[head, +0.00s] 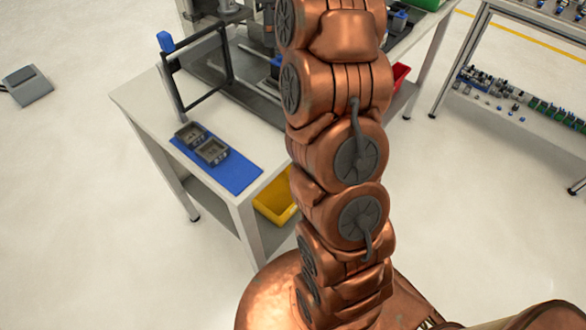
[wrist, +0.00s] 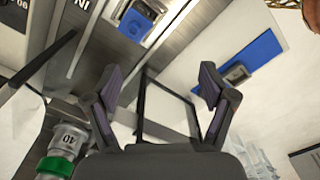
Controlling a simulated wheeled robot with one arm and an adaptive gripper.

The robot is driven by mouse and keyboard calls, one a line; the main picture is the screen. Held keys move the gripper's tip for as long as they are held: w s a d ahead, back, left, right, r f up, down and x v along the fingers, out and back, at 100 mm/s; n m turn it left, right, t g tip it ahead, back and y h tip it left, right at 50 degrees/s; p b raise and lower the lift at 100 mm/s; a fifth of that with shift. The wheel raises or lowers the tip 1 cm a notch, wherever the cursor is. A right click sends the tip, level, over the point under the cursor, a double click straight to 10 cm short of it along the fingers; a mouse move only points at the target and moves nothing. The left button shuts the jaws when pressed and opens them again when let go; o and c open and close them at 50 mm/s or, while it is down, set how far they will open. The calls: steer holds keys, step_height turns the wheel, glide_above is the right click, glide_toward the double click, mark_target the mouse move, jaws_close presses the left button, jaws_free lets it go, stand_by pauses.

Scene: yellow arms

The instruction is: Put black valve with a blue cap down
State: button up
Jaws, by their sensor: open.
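I cannot make out a black valve with a blue cap for certain in either view. In the wrist view my gripper (wrist: 160,85) is open, its two dark fingers spread apart with nothing held between them. A blue-topped part (wrist: 136,22) sits in a grey fixture beyond the left finger. In the head view a small blue part (head: 276,62) shows at the left edge of my arm, which partly hides it. My gripper is hidden in the head view.
A black frame (head: 173,92) stands on the white workbench (head: 140,102). A blue mat (head: 236,174) there carries two grey square parts (head: 211,151). Below is a yellow bin (head: 272,203). A green-collared fitting (wrist: 57,166) is near my gripper. Shelves (head: 535,116) stand right.

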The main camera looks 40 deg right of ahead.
steer(key=s+a+f+m, duration=0.2)
steer(key=s+a+m, duration=0.3)
steer(key=s+a, duration=1.05)
steer(key=s+a+f+m, duration=0.1)
steer(key=s+f+m, duration=0.1)
steer(key=s, duration=0.5)
steer(key=s+a+f+m+g, duration=0.1)
steer(key=s+a+f+m, duration=0.1)
steer(key=s, duration=0.4)
steer(key=s+a+f+m, duration=0.1)
steer(key=s+a+f, duration=0.1)
steer(key=s+f, duration=0.2)
steer(key=s, duration=0.3)
steer(key=shift+s+f+m+g, duration=0.15)
steer(key=shift+s+m+g, duration=0.15)
steer(key=shift+s+m, duration=0.1)
